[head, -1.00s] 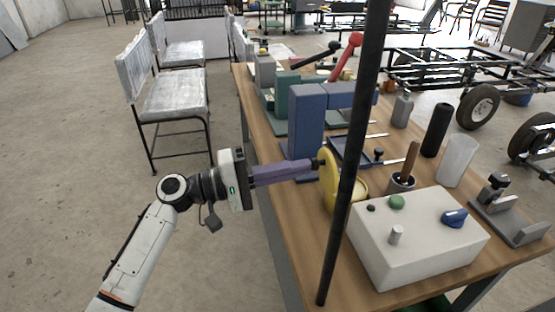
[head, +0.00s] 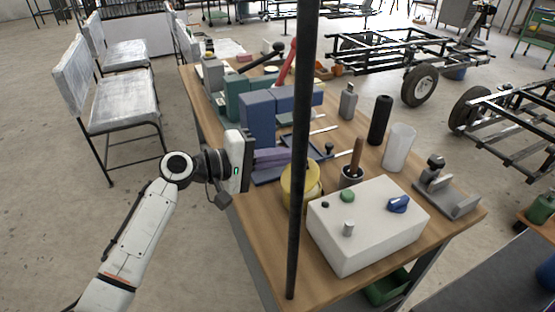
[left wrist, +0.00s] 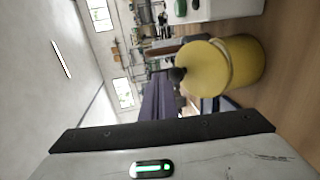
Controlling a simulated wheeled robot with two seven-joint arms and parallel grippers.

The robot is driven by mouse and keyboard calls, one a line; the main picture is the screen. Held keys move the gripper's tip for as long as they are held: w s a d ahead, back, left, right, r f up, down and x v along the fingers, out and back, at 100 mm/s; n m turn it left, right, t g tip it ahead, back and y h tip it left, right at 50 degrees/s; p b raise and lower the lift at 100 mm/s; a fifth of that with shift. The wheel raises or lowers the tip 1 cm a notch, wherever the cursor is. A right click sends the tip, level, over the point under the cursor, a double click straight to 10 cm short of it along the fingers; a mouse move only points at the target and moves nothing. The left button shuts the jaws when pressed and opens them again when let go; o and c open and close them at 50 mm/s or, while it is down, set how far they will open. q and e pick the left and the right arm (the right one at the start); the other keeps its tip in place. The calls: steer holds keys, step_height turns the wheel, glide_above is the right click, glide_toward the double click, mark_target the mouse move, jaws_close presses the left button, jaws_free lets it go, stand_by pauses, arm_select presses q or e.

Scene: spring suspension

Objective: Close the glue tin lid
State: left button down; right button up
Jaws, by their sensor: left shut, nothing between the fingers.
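The yellow glue tin (head: 312,190) stands on the workbench, partly hidden behind a dark upright pole. Its yellow lid (head: 288,179) is over the top of the tin and looks tilted; I cannot tell whether it is fully seated. In the left wrist view the lid (left wrist: 203,70) faces the camera across the end of the tin body (left wrist: 246,62), with a dark knob (left wrist: 177,74) on it. My left gripper (head: 287,156) is shut and empty, its purple fingers pointing right, close beside the lid; contact is unclear. My right gripper is not in view.
The dark pole (head: 299,100) rises in front of the tin. A white control box (head: 365,230) and a cup with a wooden-handled brush (head: 352,176) stand to the right. Blue blocks (head: 257,120) stand behind the gripper.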

mark_target(313, 163)
arm_select(q)
steer(key=shift+x, duration=0.9)
steer(key=shift+w+d+f, duration=0.2)
steer(key=shift+d+f, duration=0.05)
steer(key=shift+d, duration=0.2)
steer(key=shift+w+d+f, duration=0.2)
steer(key=shift+w+d, duration=0.05)
steer(key=shift+d, duration=0.25)
steer(key=shift+w+d+f+g+y, duration=0.3)
steer(key=shift+d+y, duration=0.15)
steer(key=shift+y, duration=0.15)
steer(key=shift+w+d+f+p, duration=0.15)
steer(key=shift+d+f+p, duration=0.15)
steer(key=shift+d+f, duration=0.25)
steer(key=shift+f, duration=0.1)
